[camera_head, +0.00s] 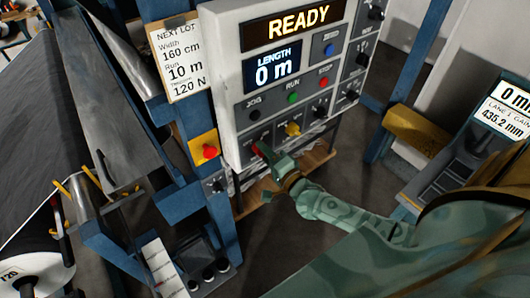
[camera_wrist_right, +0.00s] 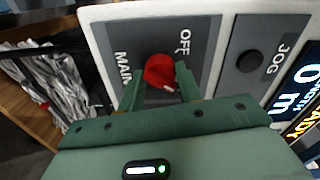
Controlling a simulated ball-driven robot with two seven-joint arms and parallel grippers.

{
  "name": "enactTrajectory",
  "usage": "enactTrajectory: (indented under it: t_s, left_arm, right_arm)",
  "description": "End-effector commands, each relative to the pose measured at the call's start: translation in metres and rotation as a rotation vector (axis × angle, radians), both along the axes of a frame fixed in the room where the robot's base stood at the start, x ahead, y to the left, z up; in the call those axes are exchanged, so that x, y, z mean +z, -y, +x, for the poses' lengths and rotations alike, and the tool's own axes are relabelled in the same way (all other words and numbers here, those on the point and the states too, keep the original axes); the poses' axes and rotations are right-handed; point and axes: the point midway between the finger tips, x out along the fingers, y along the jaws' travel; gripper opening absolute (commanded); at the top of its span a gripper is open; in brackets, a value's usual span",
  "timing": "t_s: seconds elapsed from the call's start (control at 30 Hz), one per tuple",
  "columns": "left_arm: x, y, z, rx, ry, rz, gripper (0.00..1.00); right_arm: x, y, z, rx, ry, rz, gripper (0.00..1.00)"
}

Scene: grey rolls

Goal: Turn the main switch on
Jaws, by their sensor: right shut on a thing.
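The main switch is a red knob (camera_wrist_right: 161,70) on a dark plate marked MAIN and OFF in the right wrist view. Its white mark sits on the knob's lower right side in that view, away from the OFF word. My right gripper (camera_wrist_right: 160,86) is shut on the knob, one finger on each side. The right finger hides part of the plate. In the head view the red knob (camera_head: 257,149) shows at the lower left of the control panel (camera_head: 232,95), with my right gripper (camera_head: 265,154) at it. My left gripper is not in view.
The lit display (camera_head: 292,22) reads READY and the length display (camera_head: 272,69) reads 0 m. A red button on a yellow box (camera_head: 208,151) is to the left. A JOG button (camera_wrist_right: 250,61) is near the switch.

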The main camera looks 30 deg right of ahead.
Motion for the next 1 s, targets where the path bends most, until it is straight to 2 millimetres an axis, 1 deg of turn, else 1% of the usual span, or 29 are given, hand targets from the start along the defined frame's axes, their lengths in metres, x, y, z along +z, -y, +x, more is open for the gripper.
enactTrajectory:
  t_s: [0.2, 0.4, 0.93, 0.97, 1.0]
  left_arm:
    - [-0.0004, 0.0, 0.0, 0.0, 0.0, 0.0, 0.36]
    - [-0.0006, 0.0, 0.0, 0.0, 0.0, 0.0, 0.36]
    - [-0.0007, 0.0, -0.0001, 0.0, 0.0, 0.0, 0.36]
    - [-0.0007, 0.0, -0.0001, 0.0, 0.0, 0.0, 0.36]
    - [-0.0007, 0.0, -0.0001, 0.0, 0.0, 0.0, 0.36]
  right_arm:
    - [0.001, 0.0008, 0.0007, -0.002, -0.007, 0.115, 0.12]
    - [0.0009, 0.0008, 0.0006, -0.002, -0.011, 0.172, 0.12]
    - [0.0006, 0.0007, 0.0005, -0.002, -0.014, 0.192, 0.12]
    - [0.0006, 0.0007, 0.0004, -0.002, -0.014, 0.192, 0.43]
    - [0.0006, 0.0007, 0.0004, -0.002, -0.014, 0.192, 0.54]
